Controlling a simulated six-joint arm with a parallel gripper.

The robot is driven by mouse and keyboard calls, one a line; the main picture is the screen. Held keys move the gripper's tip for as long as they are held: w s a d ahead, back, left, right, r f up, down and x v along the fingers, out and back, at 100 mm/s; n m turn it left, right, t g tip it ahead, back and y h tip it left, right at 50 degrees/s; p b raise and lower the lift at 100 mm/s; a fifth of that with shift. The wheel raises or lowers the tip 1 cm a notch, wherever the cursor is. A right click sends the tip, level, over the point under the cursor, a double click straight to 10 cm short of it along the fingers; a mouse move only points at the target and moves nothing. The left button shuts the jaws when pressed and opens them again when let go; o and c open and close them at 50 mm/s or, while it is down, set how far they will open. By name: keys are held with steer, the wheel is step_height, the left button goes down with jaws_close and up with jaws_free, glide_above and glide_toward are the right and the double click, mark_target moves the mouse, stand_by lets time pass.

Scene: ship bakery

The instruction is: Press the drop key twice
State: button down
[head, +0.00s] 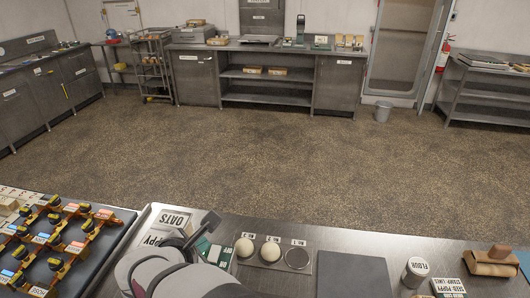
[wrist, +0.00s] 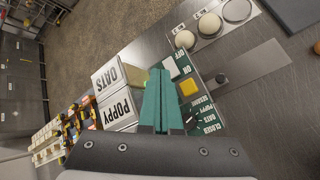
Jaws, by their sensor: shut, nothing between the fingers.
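A dark green control panel (wrist: 203,112) lies on the steel counter, right of my gripper in the wrist view. It carries a white key (wrist: 171,67), a yellow key (wrist: 187,88) and a dark dial (wrist: 193,118). I cannot read a drop label on either key. My gripper (wrist: 160,76) has its green fingers shut together, with nothing between them. Its tips appear just left of the white key; contact cannot be told. In the head view my arm hides much of the panel (head: 226,257).
White boxes marked OATS (wrist: 108,76) and POPPY (wrist: 119,108) stand left of my fingers. Pale dough balls (head: 245,247) and (head: 271,252) sit on a numbered plate with one empty round. A flour shaker (head: 416,271) is further right. A rack with yellow-and-black parts (head: 75,243) is at left.

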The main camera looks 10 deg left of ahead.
steer(key=shift+f, duration=0.1)
steer(key=shift+f, duration=4.35)
steer(key=shift+f, duration=0.1)
steer(key=shift+f, duration=0.3)
steer(key=shift+f, duration=0.5)
steer(key=shift+r, duration=0.95)
steer(key=shift+r, duration=2.5)
